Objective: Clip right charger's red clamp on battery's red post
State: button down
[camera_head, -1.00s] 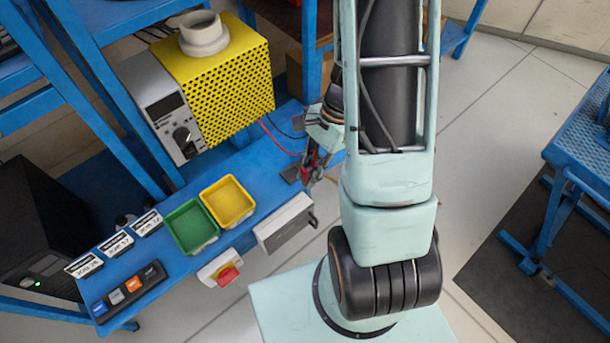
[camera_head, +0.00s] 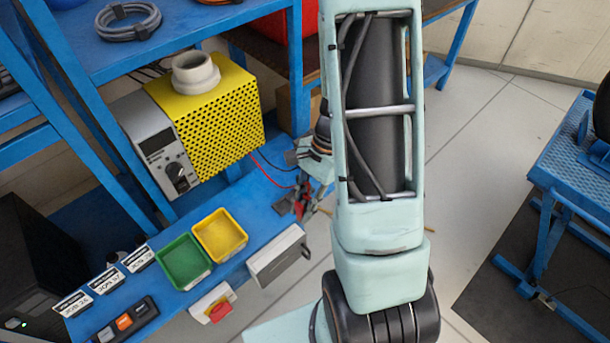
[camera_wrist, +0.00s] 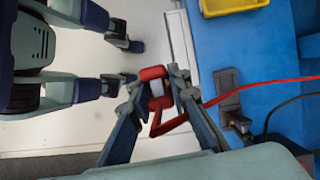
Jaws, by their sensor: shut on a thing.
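My gripper (camera_wrist: 160,84) is shut on the red clamp (camera_wrist: 171,124) in the wrist view, with the clamp between its fingertips. A red cable (camera_wrist: 262,86) runs from the clamp to the right over the blue bench. A dark clamp (camera_wrist: 236,112) with a black cable lies on the bench beside it. In the head view my gripper (camera_head: 300,204) is near the bench's right end, partly hidden by my arm. The yellow perforated unit with a grey front panel (camera_head: 205,118) stands behind, and the red and black cables come from its side. I cannot make out a battery or its red post.
On the blue bench (camera_head: 262,212) are a green bin (camera_head: 184,262), a yellow bin (camera_head: 221,236), label cards and a button strip (camera_head: 124,322). A red button box (camera_head: 214,304) and a grey box (camera_head: 279,256) sit along its front edge. Open floor (camera_head: 470,150) lies to the right.

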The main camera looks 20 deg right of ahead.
jog(key=w+a+r+n+g+h, duration=0.2)
jog(key=w+a+r+n+h, duration=0.2)
jog(key=w+r+n, duration=0.3)
jog(key=w+n, duration=0.5)
jog(key=n, duration=0.1)
jog(key=shift+r+g, duration=0.2)
jog(key=shift+g, duration=0.2)
jog(key=shift+w+d, duration=0.1)
jog(key=shift+d, duration=0.05)
